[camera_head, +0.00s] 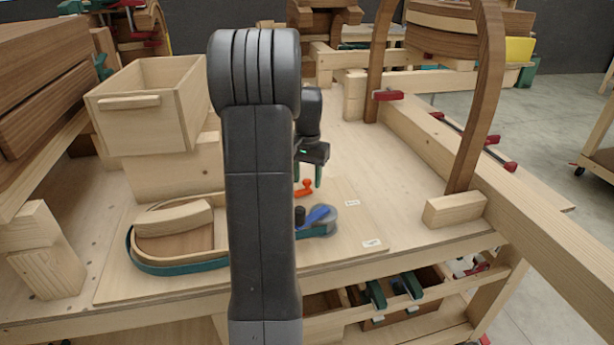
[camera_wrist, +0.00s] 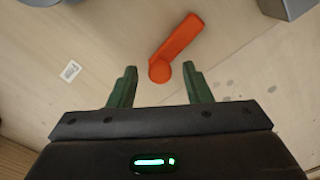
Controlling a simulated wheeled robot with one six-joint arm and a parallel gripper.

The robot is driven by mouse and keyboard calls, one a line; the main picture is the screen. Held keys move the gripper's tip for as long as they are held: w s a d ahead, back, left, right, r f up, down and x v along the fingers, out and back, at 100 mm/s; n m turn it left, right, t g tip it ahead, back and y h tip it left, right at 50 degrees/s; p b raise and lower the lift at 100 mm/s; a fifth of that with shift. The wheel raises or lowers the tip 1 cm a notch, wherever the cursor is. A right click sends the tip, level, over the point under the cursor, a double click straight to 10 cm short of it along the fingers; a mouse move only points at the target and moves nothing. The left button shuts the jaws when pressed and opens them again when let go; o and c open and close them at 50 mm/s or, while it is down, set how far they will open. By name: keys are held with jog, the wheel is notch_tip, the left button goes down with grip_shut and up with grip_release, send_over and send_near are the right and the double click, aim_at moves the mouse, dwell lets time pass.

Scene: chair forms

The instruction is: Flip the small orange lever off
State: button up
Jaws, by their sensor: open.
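In the wrist view the lever (camera_wrist: 178,46) has a round pivot end near my fingertips and an arm slanting up to the right. My gripper (camera_wrist: 159,72) is open, with its two green fingers on either side of the pivot end and nothing between them that I can see held. In the head view my gripper (camera_head: 308,174) is partly hidden behind my arm. Whether the fingers touch the lever cannot be told.
A blue lever (camera_head: 318,215) on a grey round base and a dark knob (camera_head: 299,215) stand in front of the orange lever. A curved wooden form with a teal band (camera_head: 180,267) lies left. A wooden box (camera_head: 150,105) stands at the back left. A tall curved chair form (camera_head: 487,90) stands right.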

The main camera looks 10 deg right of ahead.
aim_at(308, 182)
grip_shut()
jog(key=shift+s+r+m+p, duration=0.15)
jog(key=shift+m+p, duration=0.25)
jog(key=shift+m, duration=0.1)
jog(key=shift+s+m, duration=0.1)
jog(key=shift+m, duration=0.3)
grip_release()
notch_tip(308, 182, up, 14)
jog(key=shift+f, duration=0.2)
